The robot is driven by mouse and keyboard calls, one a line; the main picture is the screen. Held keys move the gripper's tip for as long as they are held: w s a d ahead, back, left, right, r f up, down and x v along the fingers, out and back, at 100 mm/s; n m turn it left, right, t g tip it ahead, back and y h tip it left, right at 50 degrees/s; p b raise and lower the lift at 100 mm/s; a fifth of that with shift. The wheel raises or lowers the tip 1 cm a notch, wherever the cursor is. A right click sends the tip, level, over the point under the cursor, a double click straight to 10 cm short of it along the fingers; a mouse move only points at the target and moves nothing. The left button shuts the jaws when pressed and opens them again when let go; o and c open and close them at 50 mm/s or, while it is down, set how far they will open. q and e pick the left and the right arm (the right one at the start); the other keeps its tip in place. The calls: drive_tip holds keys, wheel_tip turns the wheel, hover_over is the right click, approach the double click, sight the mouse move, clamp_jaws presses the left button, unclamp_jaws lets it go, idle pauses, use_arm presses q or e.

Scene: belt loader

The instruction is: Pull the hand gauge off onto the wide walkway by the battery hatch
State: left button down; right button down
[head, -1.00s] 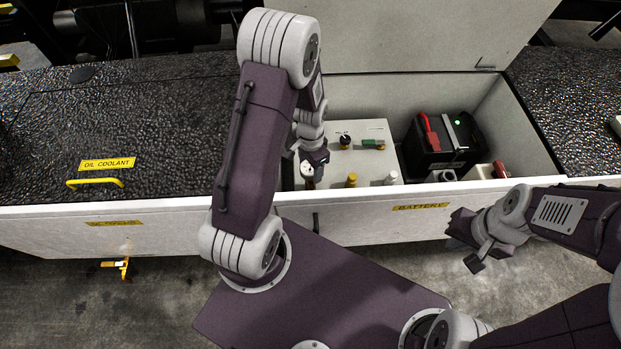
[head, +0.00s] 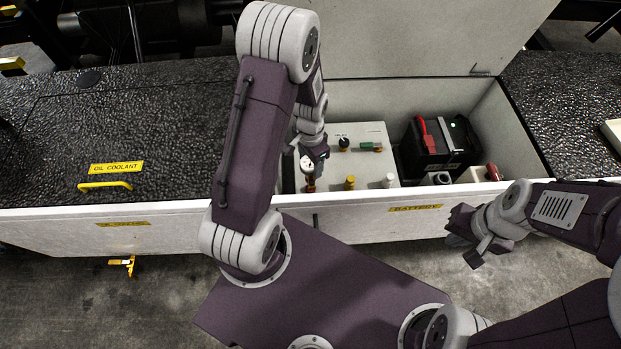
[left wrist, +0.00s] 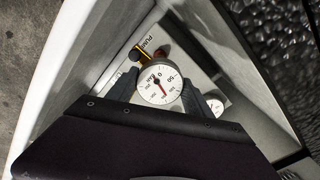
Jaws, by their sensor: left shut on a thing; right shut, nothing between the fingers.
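The hand gauge (head: 306,163) has a round white dial and sits above the front left of the grey panel in the open battery hatch (head: 415,208). Its dial also faces the left wrist view (left wrist: 158,84). My left gripper (left wrist: 161,98) is shut on the gauge, one finger on each side. In the head view my left arm partly covers it. A brass-red fitting shows just below the dial; I cannot tell whether they are joined. The wide black textured walkway (head: 150,130) lies left of the hatch. My right gripper (head: 464,243) is shut and empty in front of the hatch wall.
A black battery (head: 440,145) with a red clamp fills the hatch's right part. Knobs, including a yellow one (head: 350,183), stand on the panel. A yellow handle (head: 105,185) is on the left walkway near its front edge. The raised lid stands behind.

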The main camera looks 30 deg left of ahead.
use_arm(q)
drive_tip(key=shift+r+p, duration=1.45)
drive_tip(key=shift+r, duration=0.35)
